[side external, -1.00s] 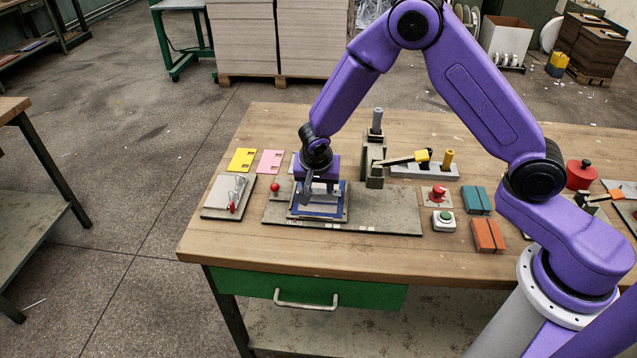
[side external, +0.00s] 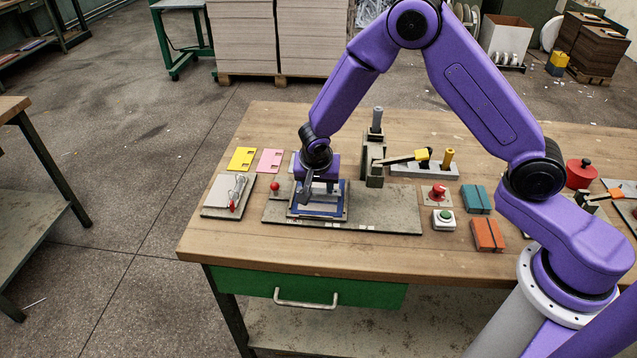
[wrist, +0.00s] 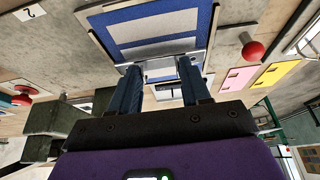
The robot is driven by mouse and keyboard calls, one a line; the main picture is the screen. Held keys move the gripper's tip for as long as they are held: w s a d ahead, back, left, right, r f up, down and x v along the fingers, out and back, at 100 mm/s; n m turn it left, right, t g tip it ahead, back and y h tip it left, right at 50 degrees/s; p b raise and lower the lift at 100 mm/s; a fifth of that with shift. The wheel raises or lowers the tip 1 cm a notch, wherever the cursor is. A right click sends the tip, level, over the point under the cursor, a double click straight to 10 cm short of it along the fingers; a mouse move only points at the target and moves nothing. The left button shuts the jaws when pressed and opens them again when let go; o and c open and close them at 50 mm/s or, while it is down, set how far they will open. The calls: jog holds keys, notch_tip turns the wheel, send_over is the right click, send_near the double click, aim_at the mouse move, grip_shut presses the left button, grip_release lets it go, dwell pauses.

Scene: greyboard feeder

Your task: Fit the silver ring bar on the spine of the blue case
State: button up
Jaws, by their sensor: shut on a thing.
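The blue case (side external: 317,213) lies open in a fixture on the grey plate, with pale panels showing inside its blue border. It also fills the top of the wrist view (wrist: 113,30). My gripper (side external: 318,196) points down over the case. In the wrist view my gripper (wrist: 158,68) has its two dark fingers shut on the silver ring bar (wrist: 160,61), which runs crosswise at the case. The fingers hide parts of the bar. I cannot tell whether the bar touches the spine.
A red knob (side external: 275,187) stands just left of the case. A lever press (side external: 376,150) stands behind it to the right. A grey board with silver pieces (side external: 228,194) lies at left, near yellow (side external: 242,158) and pink (side external: 270,161) cards. The plate's right part is clear.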

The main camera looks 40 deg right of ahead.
jog(key=shift+f, duration=0.5)
dwell(1.1)
jog(key=o, duration=1.1)
jog(key=v, duration=1.7)
jog(key=shift+s+r, duration=0.1)
jog(key=shift+r, duration=0.1)
jog(key=s+d+n+g+y, duration=0.1)
jog(key=s+d+n, duration=0.2)
jog(key=s+n, duration=0.4)
jog(key=s+d+r+n+g+y, duration=0.1)
jog(key=s+d+n, duration=0.3)
jog(key=s+n, duration=0.3)
jog(key=s+d+r+n+g+y, duration=0.1)
jog(key=s+d+n, duration=0.3)
jog(key=s, duration=1.1)
jog(key=shift+s+r+n+y, duration=0.1)
jog(key=shift+n+y, duration=0.05)
jog(key=shift+n, duration=0.75)
jog(key=shift+s+n+y, duration=0.15)
jog(key=shift+n, duration=0.75)
